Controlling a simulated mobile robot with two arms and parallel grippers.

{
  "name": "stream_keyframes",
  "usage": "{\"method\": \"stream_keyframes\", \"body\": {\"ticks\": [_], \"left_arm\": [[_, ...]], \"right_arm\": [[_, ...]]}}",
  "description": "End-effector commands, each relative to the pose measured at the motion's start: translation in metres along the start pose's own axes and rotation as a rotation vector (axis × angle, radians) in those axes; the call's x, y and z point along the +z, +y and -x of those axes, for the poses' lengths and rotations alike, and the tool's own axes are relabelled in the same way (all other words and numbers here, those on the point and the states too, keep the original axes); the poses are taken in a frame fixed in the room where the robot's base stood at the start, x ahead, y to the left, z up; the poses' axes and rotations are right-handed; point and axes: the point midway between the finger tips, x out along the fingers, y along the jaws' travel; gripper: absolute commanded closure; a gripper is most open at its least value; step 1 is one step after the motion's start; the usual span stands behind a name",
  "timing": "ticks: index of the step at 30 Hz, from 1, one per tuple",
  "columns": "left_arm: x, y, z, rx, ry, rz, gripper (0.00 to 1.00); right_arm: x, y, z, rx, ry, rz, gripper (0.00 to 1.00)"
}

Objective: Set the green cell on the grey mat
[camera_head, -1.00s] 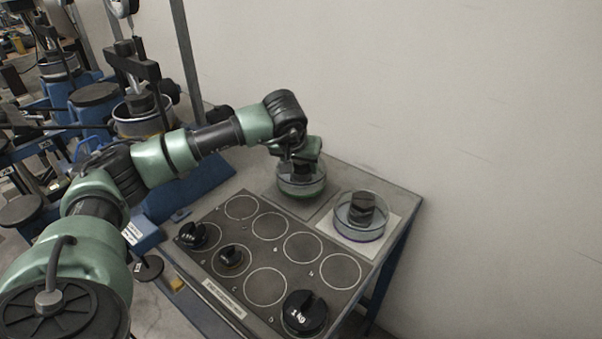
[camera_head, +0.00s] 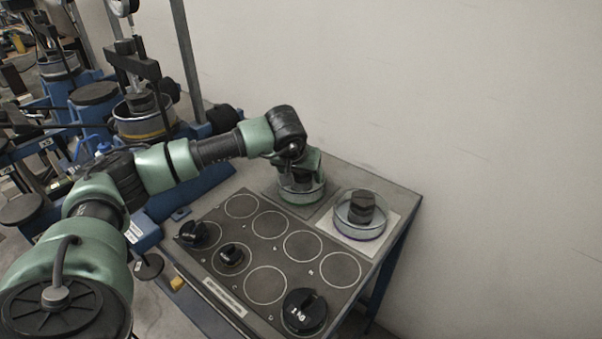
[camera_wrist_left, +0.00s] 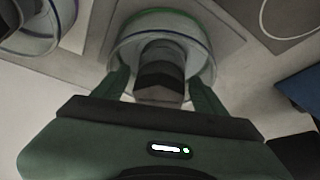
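The green cell (camera_head: 301,194) is a round clear dish with a dark stepped block standing in its middle. It stands upright on the grey mat (camera_head: 317,209) at the back of the bench. In the left wrist view the cell (camera_wrist_left: 125,53) shows a green line along its far rim. My left gripper (camera_wrist_left: 160,80) reaches over it, one finger on each side of the dark block, with narrow gaps showing between block and fingers. It looks open. In the head view the gripper (camera_head: 300,172) partly hides the block. My right gripper is not in view.
A similar cell with a purple-blue line (camera_head: 359,217) stands on a pale mat (camera_head: 328,227) to the right. In front lies a dark board (camera_head: 237,262) with ringed places, some holding black weights, one marked 1 kg (camera_head: 304,312). A wall is behind; blue apparatus stands left.

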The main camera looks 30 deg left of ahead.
Motion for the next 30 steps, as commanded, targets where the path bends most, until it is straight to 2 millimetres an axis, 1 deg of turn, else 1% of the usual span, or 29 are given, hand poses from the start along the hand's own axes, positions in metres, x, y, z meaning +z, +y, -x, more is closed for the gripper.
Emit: {"method": "stream_keyframes", "body": {"ticks": [2,5,8,15,18,21,24,30], "left_arm": [[-0.003,0.0,0.004,0.0,0.0,0.0,0.28],[-0.002,0.0,0.013,0.002,0.002,0.0,0.28],[-0.002,0.0,0.032,0.001,0.005,0.0,0.28],[-0.002,0.001,0.085,0.002,0.005,0.0,0.28],[-0.002,0.0,0.102,0.001,0.004,0.0,0.28],[-0.002,0.0,0.113,0.001,0.002,0.001,0.28],[-0.002,0.0,0.12,0.001,0.002,0.0,0.28],[-0.001,0.0,0.122,0.0,-0.001,0.0,0.28]], "right_arm": [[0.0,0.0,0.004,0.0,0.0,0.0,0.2],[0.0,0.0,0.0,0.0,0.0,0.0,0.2],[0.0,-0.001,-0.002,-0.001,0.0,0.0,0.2],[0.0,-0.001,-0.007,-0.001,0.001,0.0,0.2],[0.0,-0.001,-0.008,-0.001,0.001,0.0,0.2],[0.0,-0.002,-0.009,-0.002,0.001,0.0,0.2],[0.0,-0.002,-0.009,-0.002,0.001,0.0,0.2],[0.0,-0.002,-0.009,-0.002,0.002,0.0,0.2]]}}
